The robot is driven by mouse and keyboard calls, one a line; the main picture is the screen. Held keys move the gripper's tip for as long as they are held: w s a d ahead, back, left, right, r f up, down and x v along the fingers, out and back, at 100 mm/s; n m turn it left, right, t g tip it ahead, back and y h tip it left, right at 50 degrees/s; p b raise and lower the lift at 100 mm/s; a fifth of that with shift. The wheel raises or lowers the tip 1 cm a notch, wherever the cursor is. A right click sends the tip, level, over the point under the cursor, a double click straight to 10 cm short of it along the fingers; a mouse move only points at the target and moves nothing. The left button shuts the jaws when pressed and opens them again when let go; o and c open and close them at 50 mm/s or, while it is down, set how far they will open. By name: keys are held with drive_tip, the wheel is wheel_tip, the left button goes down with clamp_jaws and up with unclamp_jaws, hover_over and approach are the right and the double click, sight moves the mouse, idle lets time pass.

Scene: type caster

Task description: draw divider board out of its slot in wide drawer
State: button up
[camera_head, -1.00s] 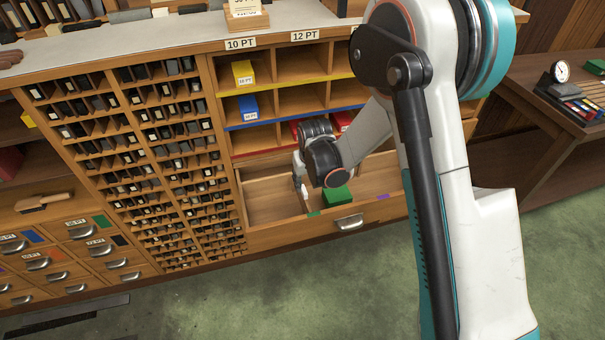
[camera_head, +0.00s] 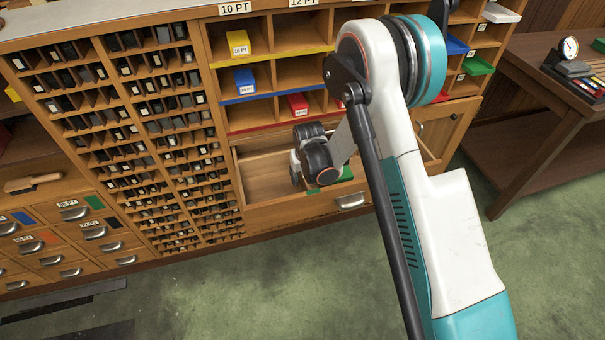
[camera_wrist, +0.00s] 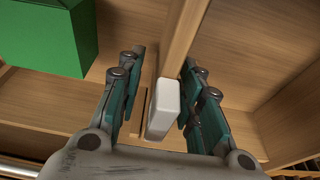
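The wide drawer (camera_head: 275,213) is pulled open below the shelves. In the wrist view, the wooden divider board (camera_wrist: 186,38) stands on edge and runs away from me, with a white block-like tab (camera_wrist: 164,108) at its near end. My gripper (camera_wrist: 163,105) is open around the tab, one teal-padded finger on each side. A gap shows on the left; the right finger is close to the tab, and I cannot tell if it touches. In the head view my gripper (camera_head: 296,172) is low inside the drawer, its fingertips mostly hidden, and the divider board cannot be made out.
A green box (camera_wrist: 45,35) sits in the drawer left of the board in the wrist view. Shelf bins with a yellow box (camera_head: 238,43), a blue box (camera_head: 245,80) and a red box (camera_head: 298,103) are above the drawer. The floor (camera_head: 230,290) in front is clear.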

clamp_jaws()
drive_tip(key=c, duration=0.8)
unclamp_jaws()
drive_tip(key=shift+r, duration=0.7)
drive_tip(key=shift+r+p, duration=2.4)
drive_tip(key=shift+r, duration=2.3)
drive_tip(key=shift+d, duration=0.1)
